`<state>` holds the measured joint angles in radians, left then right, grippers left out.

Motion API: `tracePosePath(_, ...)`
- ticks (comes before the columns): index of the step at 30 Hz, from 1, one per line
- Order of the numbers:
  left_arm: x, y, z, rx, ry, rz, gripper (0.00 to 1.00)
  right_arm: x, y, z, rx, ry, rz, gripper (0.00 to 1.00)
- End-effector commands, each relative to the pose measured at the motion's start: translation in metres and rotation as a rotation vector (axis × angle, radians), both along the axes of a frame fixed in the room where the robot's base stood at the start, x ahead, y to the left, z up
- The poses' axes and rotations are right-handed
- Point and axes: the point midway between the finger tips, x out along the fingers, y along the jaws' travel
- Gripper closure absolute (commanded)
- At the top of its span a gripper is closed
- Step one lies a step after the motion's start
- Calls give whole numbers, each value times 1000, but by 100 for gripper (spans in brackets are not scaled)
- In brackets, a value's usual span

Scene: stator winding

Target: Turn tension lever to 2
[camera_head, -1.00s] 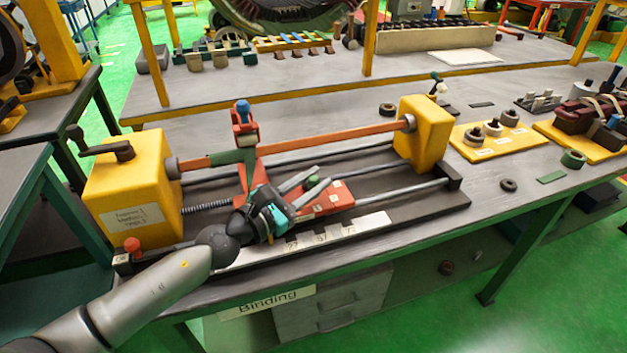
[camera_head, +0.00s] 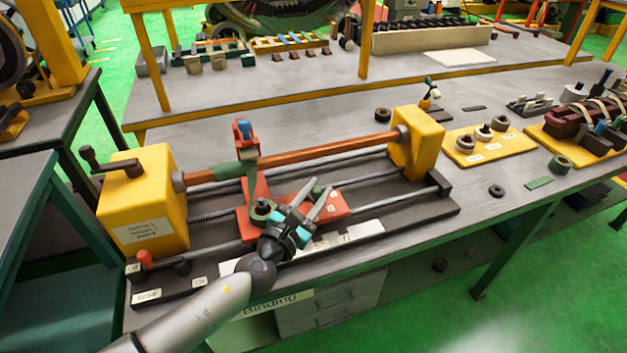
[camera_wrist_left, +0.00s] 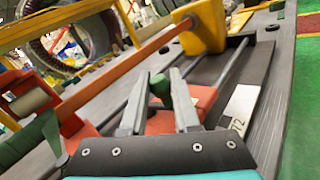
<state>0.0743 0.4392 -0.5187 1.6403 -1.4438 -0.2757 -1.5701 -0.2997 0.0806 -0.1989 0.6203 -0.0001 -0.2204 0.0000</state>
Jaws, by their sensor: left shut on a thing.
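The tension lever shows as a dark green knob (camera_head: 316,191) on the red carriage (camera_head: 338,208) of the winding fixture. My left gripper (camera_head: 319,187) is shut on this knob, with one finger on either side. In the left wrist view, the green knob (camera_wrist_left: 162,86) stands between the two grey fingers (camera_wrist_left: 162,77). White number labels lie on the carriage near the fingertips, too small to read surely. The lever's setting is unclear, as the fingers hide part of it. My right gripper is not in view.
A yellow crank box (camera_head: 145,205) stands left of the carriage and a yellow end block (camera_head: 417,140) right. A brown bar (camera_head: 320,153) runs between them behind my gripper. A red upright guide (camera_head: 246,146) rises behind the carriage. A white scale strip (camera_head: 365,232) lies in front.

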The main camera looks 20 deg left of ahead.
Motion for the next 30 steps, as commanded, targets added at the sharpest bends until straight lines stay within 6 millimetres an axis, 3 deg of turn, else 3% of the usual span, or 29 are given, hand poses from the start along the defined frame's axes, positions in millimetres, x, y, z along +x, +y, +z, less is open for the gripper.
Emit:
tracePosePath(1, 2, -2, 5, -5, 0, 33, 100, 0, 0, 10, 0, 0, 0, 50)
tracePosePath(9, 9, -7, 3, -3, -1, 229, 100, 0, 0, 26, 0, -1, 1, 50)
tracePosePath(18, 15, -8, 1, -1, -3, 379, 100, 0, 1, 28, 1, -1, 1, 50)
tracePosePath(30, 17, -7, 1, 1, -4, 431, 100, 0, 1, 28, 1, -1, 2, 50)
